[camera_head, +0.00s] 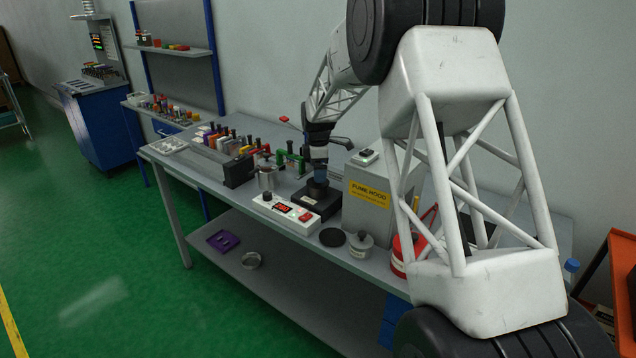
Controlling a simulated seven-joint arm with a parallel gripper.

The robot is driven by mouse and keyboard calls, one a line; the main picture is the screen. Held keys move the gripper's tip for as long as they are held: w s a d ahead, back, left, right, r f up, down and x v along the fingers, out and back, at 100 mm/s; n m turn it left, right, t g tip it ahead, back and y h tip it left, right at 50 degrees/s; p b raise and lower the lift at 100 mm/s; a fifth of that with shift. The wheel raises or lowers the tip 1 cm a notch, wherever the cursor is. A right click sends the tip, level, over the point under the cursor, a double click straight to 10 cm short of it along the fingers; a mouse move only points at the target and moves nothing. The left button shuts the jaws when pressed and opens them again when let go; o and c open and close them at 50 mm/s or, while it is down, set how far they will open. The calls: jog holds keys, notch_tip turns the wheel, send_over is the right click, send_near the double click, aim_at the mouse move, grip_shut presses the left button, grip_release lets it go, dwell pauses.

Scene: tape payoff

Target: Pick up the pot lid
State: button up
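A flat black disc (332,237) lies on the bench near its front edge; it may be the pot lid. To its right stands a small grey lidded pot (360,245) with a dark knob on top. I cannot tell for sure which of these is the task's lid. My gripper (318,178) points down over a dark round piece on a black block (316,203), behind and left of the disc. Its fingers are too small and dark to tell whether they are open, or whether they touch the piece.
A white control box (286,213) with a red display stands in front of the block. A grey fume hood box (367,190) stands right of my gripper. A metal cup (267,178) and crowded tools stand left. A red container (404,254) is partly hidden by my arm.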

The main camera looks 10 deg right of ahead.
jog(key=shift+f, duration=1.75)
jog(key=c, duration=0.8)
jog(key=shift+r, duration=0.1)
jog(key=shift+r, duration=4.9)
jog(key=shift+s+f, duration=0.1)
jog(key=shift+s, duration=0.05)
